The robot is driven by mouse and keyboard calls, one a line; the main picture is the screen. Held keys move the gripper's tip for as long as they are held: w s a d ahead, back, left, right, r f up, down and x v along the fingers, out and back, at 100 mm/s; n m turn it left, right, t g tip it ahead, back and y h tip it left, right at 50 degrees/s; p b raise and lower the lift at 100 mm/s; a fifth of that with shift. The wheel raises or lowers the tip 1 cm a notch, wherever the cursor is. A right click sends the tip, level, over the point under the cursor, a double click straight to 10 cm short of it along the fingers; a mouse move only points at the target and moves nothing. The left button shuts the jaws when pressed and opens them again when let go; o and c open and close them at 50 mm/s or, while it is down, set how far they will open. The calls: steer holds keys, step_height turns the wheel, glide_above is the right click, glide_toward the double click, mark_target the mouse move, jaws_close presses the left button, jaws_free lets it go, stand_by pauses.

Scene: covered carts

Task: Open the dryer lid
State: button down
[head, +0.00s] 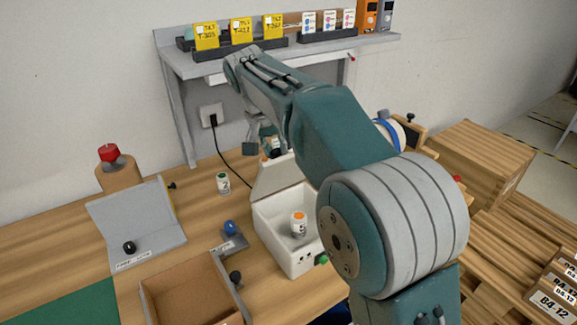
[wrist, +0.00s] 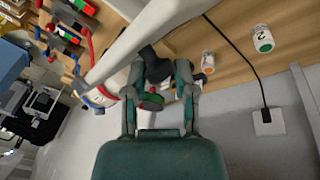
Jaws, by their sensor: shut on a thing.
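The dryer (head: 291,262) is a white box on the wooden bench, with a green button at its front right. Its lid (head: 285,176) stands raised at the back of the box. An orange-capped vial (head: 299,224) shows inside the box. My gripper (head: 263,141) is above and behind the lid, partly hidden by my arm. In the wrist view my gripper (wrist: 157,80) is shut on a dark handle (wrist: 154,66) beside a long white edge, which looks like the lid (wrist: 150,30). The exact contact is hard to see.
A green-capped vial (head: 223,183) stands left of the dryer. A black cable runs from the wall socket (head: 212,115) behind it. A shelf (head: 180,65) overhangs the back.

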steer(key=w+a, duration=0.6)
steer(key=w, duration=0.1)
steer(key=shift+w+f, duration=0.3)
steer(key=shift+f, duration=0.05)
stand_by(0.5)
steer(key=shift+c, duration=2.2)
jaws_free()
steer(key=shift+a, duration=0.2)
steer(key=shift+w+a+r, duration=0.1)
steer(key=shift+r, duration=0.35)
